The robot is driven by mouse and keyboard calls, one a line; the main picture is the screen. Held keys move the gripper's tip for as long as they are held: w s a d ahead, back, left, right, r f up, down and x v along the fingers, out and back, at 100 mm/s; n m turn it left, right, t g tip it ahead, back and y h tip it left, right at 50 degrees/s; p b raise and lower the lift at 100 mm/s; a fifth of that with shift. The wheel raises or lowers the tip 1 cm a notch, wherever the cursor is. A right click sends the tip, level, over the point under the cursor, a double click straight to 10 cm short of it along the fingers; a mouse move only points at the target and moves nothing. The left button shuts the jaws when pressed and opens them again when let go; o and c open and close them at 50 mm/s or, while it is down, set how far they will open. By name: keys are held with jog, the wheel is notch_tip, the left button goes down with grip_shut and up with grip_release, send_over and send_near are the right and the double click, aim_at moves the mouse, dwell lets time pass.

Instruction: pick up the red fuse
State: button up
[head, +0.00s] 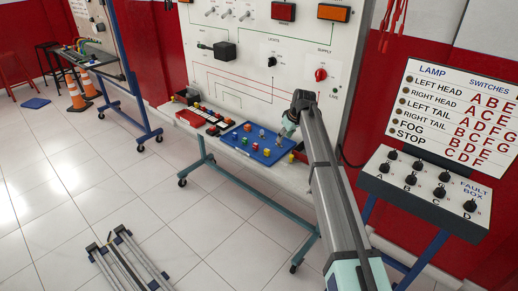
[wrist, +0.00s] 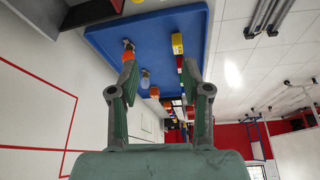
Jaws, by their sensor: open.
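The blue tray (head: 240,148) lies on the bench with several small coloured pieces and bulbs on it. In the wrist view the tray (wrist: 100,38) fills the top. A yellow piece (wrist: 177,43) stands there, with a small red piece (wrist: 180,62) showing just beside it, close to one finger. I cannot tell for sure which piece is the red fuse. My gripper (head: 287,128) is over the tray's right end. In the wrist view its fingers (wrist: 160,75) are open, with a pale bulb (wrist: 145,79) and an orange-based piece (wrist: 154,92) seen between them.
A red panel (head: 187,117) with several small pieces lies left of the tray. The upright board (head: 260,85) with lights and switches stands behind the bench. A fault box (head: 425,190) stands at the right. The tiled floor in front has a metal frame (head: 125,262) lying on it.

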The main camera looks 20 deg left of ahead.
jog(key=w+a+r+n, duration=0.2)
jog(key=a+r, duration=0.4)
jog(key=a, duration=0.2)
jog(key=p, duration=0.4)
send_near(256, 144)
jog(key=shift+g+y, duration=0.3)
jog(key=shift+g, duration=0.1)
jog(key=x, duration=0.9)
jog(key=shift+w+d+f, duration=0.15)
jog(key=shift+w, duration=0.1)
jog(key=c, duration=0.9)
